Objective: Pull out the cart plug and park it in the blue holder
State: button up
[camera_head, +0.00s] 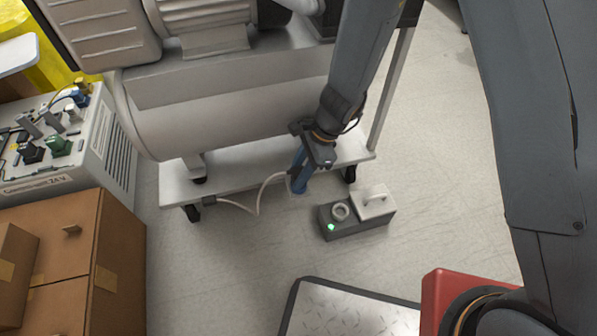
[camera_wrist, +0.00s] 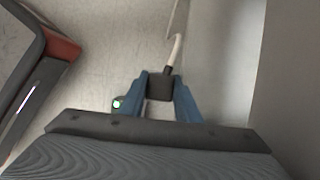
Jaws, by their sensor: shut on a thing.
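My gripper (camera_head: 299,185) reaches down in front of the compressor cart, its blue fingers low near the cart's front edge. In the wrist view, the fingers (camera_wrist: 160,98) are shut on the dark cart plug (camera_wrist: 160,83), with a pale part between them. The plug's pale cable (camera_head: 258,199) loops back to the cart's low deck (camera_head: 180,187). In the head view the plug is mostly hidden by the gripper. A grey floor box (camera_head: 357,228) to the right has a green light and a round socket (camera_head: 340,210) with nothing plugged in. I cannot make out a blue holder.
The cart stands on casters under a large tank (camera_head: 220,118). Cardboard boxes (camera_head: 115,235) and a control cabinet (camera_head: 120,150) are at the left. A metal-topped platform (camera_head: 345,310) lies at the front. Floor right of the floor box is clear.

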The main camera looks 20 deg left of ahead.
jog(key=shift+f, duration=0.3)
jog(key=o, duration=0.8)
jog(key=p+v, duration=1)
jog(key=v, duration=0.1)
dwell(0.6)
